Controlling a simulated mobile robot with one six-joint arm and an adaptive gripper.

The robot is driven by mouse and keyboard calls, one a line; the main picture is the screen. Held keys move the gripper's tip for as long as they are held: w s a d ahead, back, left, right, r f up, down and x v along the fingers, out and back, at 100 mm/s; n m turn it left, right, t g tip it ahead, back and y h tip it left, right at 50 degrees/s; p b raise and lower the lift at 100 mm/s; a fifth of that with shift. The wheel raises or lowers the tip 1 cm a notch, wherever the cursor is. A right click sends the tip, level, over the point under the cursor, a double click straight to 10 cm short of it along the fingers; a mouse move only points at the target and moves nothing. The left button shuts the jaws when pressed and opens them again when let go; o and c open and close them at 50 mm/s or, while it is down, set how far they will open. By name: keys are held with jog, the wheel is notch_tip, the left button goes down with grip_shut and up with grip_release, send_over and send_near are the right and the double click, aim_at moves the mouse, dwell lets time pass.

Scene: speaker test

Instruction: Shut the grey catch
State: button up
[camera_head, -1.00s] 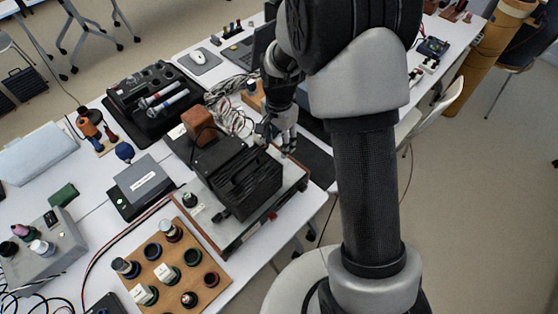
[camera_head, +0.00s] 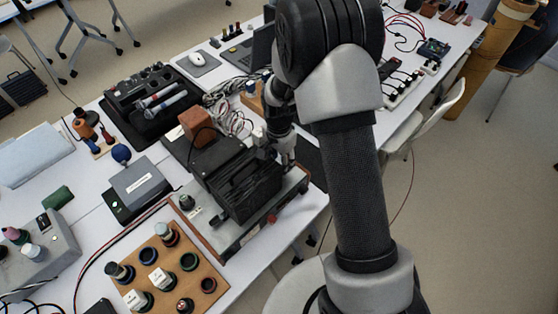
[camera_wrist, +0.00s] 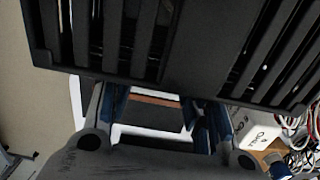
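A black slatted box (camera_head: 238,180) stands on a grey base plate with a brown edge (camera_head: 232,243) on the table. I cannot pick out a grey catch in either view; the gripper and the box may hide it. My gripper (camera_head: 288,165) is just right of the box, pointing down, partly hidden by my arm. In the wrist view the box's slats (camera_wrist: 165,40) fill the top of the picture. My gripper's two dark fingers (camera_wrist: 158,108) stand apart below them.
A brown block (camera_head: 195,126) and loose cables (camera_head: 232,105) lie behind the box. A wooden board (camera_head: 165,262) with several round pots is in front. A grey labelled box (camera_head: 140,188) stands to the left. A white block (camera_wrist: 258,133) and wires show at the right in the wrist view.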

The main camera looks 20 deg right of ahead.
jog(key=c, duration=0.9)
jog(key=shift+n, duration=0.3)
jog(key=n+p, duration=0.1)
jog(key=n, duration=0.2)
jog(key=shift+n, duration=0.4)
jog(key=n, duration=0.4)
jog(key=shift+p, duration=0.3)
jog(key=n, duration=0.4)
jog(key=shift+n, duration=0.4)
jog(key=shift+n+p, duration=0.45)
jog(key=shift+n, duration=1.85)
